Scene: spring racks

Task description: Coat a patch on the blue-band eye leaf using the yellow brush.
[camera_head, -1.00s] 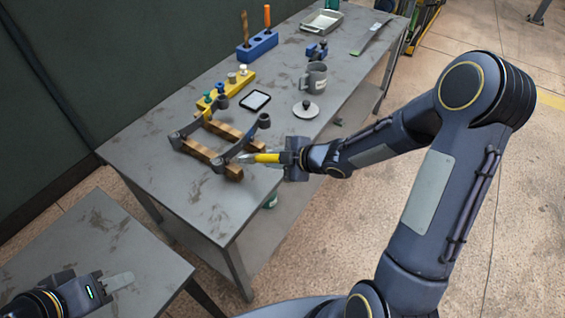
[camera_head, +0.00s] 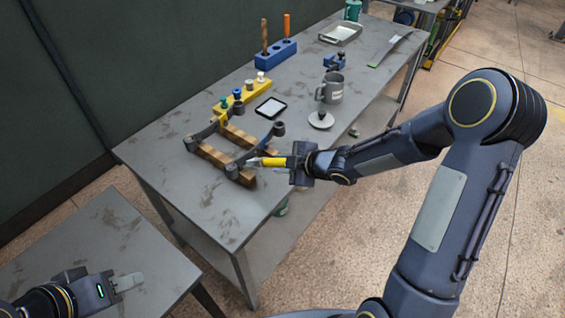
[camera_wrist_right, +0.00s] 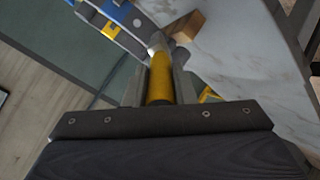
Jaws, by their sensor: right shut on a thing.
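My right gripper (camera_head: 291,163) is shut on the yellow brush (camera_head: 273,162); its yellow handle also shows between the fingers in the right wrist view (camera_wrist_right: 160,84). The brush points left at the near leaf (camera_head: 238,166), a dark curved leaf with an eye end, lying across wooden blocks. In the right wrist view the leaf (camera_wrist_right: 137,42) carries blue and yellow marks. The brush head is at or just above it; I cannot tell whether it touches. A second dark leaf (camera_head: 204,133) lies on the far side of the blocks. My left gripper (camera_head: 128,282) is at lower left; its jaw opening is unclear.
Wooden blocks (camera_head: 213,155) support the leaves. Behind stand a yellow holder (camera_head: 245,97), a dark-framed pad (camera_head: 270,107), a grey mug (camera_head: 331,88), a round lid (camera_head: 321,120) and a blue block (camera_head: 270,54). The table's front left is clear.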

